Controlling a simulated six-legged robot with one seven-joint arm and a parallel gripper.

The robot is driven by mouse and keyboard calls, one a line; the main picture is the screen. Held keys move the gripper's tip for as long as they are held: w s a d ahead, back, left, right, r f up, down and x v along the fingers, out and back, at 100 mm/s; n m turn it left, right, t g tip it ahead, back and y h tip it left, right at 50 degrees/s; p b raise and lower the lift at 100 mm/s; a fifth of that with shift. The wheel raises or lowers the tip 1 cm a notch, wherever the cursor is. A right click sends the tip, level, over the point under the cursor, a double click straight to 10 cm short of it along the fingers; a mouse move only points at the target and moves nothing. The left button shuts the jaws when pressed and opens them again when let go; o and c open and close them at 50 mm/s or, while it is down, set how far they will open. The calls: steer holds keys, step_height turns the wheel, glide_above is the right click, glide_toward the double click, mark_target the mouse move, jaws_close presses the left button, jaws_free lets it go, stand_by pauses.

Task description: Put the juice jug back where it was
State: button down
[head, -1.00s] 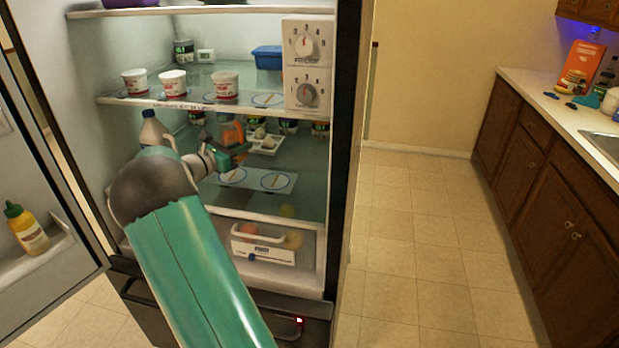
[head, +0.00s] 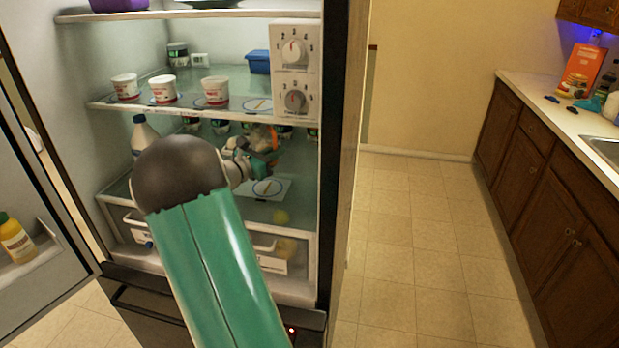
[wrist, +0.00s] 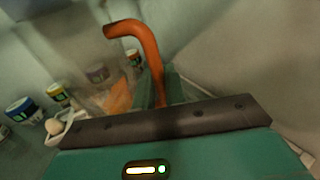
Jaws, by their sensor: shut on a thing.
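The juice jug shows in the wrist view as an orange bent handle (wrist: 146,48) with a blurred, see-through body (wrist: 95,48) to its left. My gripper (wrist: 160,90) is shut on the handle's lower part. In the head view my gripper (head: 264,160) is inside the open fridge, below the upper glass shelf. A small orange part of the jug (head: 272,136) shows beside it. My arm and the small size hide most of the jug, so I cannot tell whether it touches the shelf.
A white bottle with a blue cap (head: 144,132) stands left on the same shelf. Several jars and an egg tray (wrist: 67,128) are near the jug. Cups (head: 215,90) stand on the shelf above. A dial panel (head: 294,70) hangs at right. The fridge door (head: 35,190) is open at left.

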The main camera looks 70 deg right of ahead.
steer(key=s+d, duration=0.2)
steer(key=s, duration=0.8)
steer(key=shift+a+f, duration=0.1)
steer(key=shift+f, duration=3.35)
steer(key=shift+f, duration=0.2)
steer(key=c, duration=1.5)
jaws_free()
steer(key=shift+o, duration=0.2)
